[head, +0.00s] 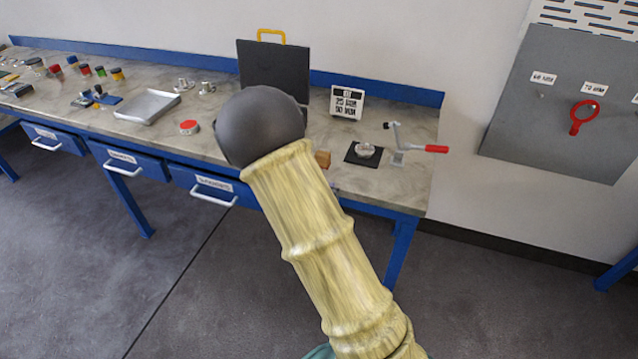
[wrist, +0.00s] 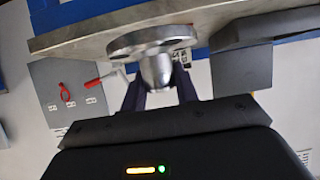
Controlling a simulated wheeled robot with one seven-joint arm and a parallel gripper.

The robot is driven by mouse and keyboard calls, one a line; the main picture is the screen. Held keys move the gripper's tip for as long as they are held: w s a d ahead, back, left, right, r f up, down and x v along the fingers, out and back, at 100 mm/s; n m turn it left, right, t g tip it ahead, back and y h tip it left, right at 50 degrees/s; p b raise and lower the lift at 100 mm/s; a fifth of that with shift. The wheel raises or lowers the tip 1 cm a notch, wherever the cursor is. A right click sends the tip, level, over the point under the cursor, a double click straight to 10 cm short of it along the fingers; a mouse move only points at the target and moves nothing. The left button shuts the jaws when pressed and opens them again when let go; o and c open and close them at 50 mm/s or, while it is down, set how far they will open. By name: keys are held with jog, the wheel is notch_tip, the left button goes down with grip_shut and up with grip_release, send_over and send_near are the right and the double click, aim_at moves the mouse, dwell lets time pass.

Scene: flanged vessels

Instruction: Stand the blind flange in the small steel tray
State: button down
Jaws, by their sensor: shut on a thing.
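In the wrist view my gripper (wrist: 160,86) is shut on a shiny steel piece, which I take for the blind flange (wrist: 140,41). It has a round disc and a rounded stub between my dark fingers. In the head view my own arm hides my gripper and the held piece. The small steel tray (head: 133,112) lies on the bench at left of centre, shallow and looking empty. I cannot tell how far the held piece is from the tray.
The bench (head: 225,115) carries two small metal fittings (head: 183,84), a red-topped round item (head: 189,127), a dark upright panel (head: 270,68), a white sign (head: 346,102) and a red-handled clamp (head: 410,148) beside a metal part on a black mat (head: 352,158). Jars stand far left.

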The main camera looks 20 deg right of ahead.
jog(key=s+a+f+n+t+y, duration=0.1)
jog(key=s+a+f+n+y, duration=0.1)
jog(key=f, duration=0.5)
jog(key=s+a+f+n+t+y, duration=0.1)
jog(key=s+a+f+n+y, duration=0.1)
jog(key=f+n+y, duration=0.2)
notch_tip(320, 180, down, 3)
jog(key=shift+s+a+n+y, duration=0.15)
jog(key=shift+s+n+y, duration=0.15)
jog(key=shift+s, duration=0.1)
